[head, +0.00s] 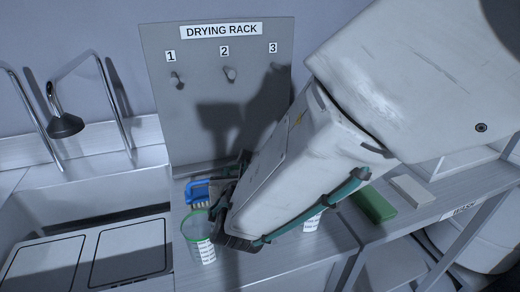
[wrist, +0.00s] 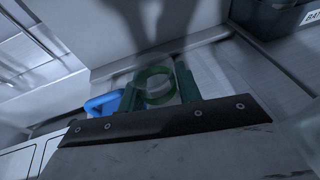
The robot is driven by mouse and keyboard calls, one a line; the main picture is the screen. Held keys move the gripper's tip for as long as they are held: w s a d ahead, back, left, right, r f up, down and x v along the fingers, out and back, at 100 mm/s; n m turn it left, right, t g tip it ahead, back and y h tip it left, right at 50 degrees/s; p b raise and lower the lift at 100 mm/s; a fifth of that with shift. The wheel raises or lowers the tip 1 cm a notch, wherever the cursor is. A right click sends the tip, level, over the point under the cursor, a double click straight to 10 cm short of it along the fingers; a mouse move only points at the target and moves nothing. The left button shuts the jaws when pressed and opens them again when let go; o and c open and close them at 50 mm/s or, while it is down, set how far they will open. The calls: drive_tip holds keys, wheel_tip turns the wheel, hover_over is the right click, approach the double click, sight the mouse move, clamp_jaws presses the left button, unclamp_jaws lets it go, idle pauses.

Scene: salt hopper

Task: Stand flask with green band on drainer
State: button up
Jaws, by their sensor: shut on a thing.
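A clear flask with a green band (head: 196,240) and a white printed label is roughly upright in the head view, over the steel counter. The wrist view shows its green ring (wrist: 156,85) between my green fingers. My gripper (wrist: 158,88) is shut on it; in the head view my arm hides much of the gripper (head: 217,205). I cannot tell if the flask's base touches the counter. Left of it are two dark-outlined panels (head: 130,268) by the sink; they may be the drainer, but no label shows this.
A blue brush (head: 197,190) lies close behind the flask and also shows in the wrist view (wrist: 103,103). A pegged drying rack board (head: 185,120) stands behind. Another labelled vessel (head: 312,223) is partly hidden by my arm. A green block (head: 375,206) lies right. Taps rise left.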

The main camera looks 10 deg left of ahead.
drive_tip(key=o, duration=1.1)
drive_tip(key=shift+s, duration=0.1)
drive_tip(key=shift+s+d+r, duration=0.1)
drive_tip(key=shift+s+r, duration=0.1)
drive_tip(key=shift+s, duration=0.15)
drive_tip(key=v, duration=1.1)
